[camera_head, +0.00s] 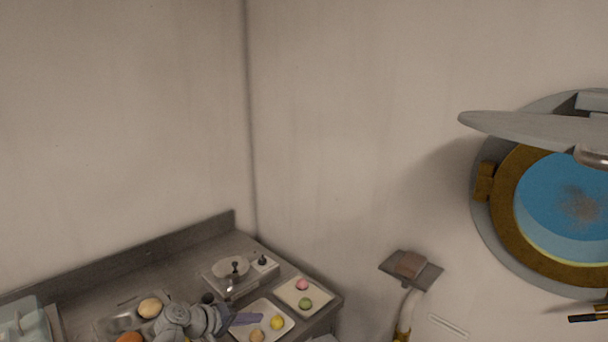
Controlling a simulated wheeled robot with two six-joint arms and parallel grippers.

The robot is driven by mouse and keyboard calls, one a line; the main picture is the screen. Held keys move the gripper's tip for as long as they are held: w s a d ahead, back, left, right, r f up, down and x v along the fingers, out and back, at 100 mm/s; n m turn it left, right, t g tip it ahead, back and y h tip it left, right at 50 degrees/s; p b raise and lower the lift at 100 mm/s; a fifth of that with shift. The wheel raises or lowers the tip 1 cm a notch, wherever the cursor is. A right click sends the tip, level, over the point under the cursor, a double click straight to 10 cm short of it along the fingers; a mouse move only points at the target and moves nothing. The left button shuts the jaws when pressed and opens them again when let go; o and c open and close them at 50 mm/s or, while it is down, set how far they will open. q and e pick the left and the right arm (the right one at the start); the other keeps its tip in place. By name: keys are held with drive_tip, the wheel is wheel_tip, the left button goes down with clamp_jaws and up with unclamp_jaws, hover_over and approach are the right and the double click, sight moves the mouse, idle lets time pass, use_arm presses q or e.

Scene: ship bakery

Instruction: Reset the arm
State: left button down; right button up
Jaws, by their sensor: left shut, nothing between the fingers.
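My left arm reaches in at the bottom of the head view, over the grey metal counter (110,285). Its left gripper (252,319) is small in the picture and looks shut and empty, over the left part of a white tray (270,305). The arm hides part of the counter and tray. My right gripper is not in view.
The white tray holds a yellow and a tan round item. Another tray (291,301) holds a pink (302,283) and a green ball (305,304). A scale-like device (228,270) stands behind. A metal basin holds bread rolls (150,306). A porthole (497,205) is at right.

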use_arm(q)
drive_tip(key=s+d+f+m+g+y, duration=0.4)
drive_tip(key=s+d+f+m+g, duration=0.2)
drive_tip(key=s+d+f, duration=0.45)
drive_tip(key=s+a+m+g+y, duration=0.25)
drive_tip(key=s+y, duration=0.35)
drive_tip(key=s, duration=0.4)
wheel_tip(320, 180, down, 7)
drive_tip(key=b, duration=0.6)
drive_tip(key=shift+w+a+m+b, duration=0.3)
drive_tip(key=shift+w+a+m, duration=0.05)
drive_tip(key=shift+w, duration=0.05)
drive_tip(key=shift+r+t, duration=0.15)
drive_tip(key=shift+t, duration=0.1)
